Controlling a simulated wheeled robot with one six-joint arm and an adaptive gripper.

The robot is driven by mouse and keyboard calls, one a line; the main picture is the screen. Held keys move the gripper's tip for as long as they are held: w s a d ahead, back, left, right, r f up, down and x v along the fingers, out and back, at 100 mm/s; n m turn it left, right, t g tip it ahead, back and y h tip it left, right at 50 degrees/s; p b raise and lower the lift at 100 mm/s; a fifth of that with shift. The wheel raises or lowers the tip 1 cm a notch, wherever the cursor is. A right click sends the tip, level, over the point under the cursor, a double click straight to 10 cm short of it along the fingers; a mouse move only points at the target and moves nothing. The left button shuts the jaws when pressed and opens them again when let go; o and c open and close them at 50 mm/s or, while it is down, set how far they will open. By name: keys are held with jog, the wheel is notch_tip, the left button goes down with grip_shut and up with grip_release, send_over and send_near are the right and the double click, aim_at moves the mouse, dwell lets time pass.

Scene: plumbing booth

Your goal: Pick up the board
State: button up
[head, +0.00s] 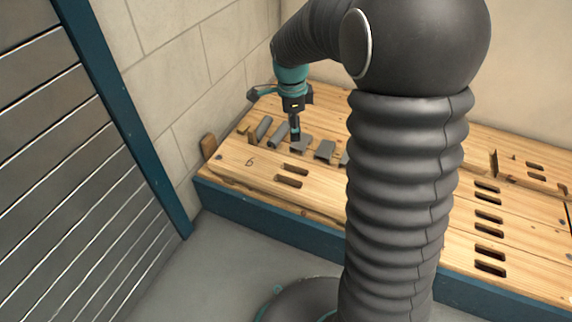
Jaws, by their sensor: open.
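My gripper (295,134) points down over the left part of the wooden bench top (235,165), just above or at a row of small grey pieces. The sensed opening of its fingers is too small to make out in the picture, and nothing is visibly held. No loose board stands out clearly. A small upright wooden piece (209,146) stands at the bench's left edge, and another wooden piece (494,163) stands at the right; I cannot tell whether either is the board. My arm hides the middle of the bench.
Grey pipe-like pieces (279,135) and a grey fitting (325,150) lie in a row near the gripper. Dark slots (488,219) cut the bench top. A block wall (205,60) rises close behind at left, beside a slatted metal panel (60,170). The floor (220,260) in front is clear.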

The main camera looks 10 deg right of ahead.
jog(key=w+f+m+g+b, duration=0.1)
jog(key=w+f+m, duration=0.5)
jog(key=f, duration=0.5)
jog(key=b, duration=0.1)
send_over(291, 175)
jog(key=f, duration=0.8)
jog(key=shift+w+a, duration=0.2)
jog(key=shift+w, duration=0.15)
jog(key=shift+s+d+f+b, duration=0.15)
jog(key=shift+f+b, duration=0.2)
jog(key=shift+f, duration=1.05)
jog(key=shift+s+f+b, duration=0.1)
jog(key=shift+f+b, duration=0.25)
jog(key=shift+f, duration=1.05)
grip_shut()
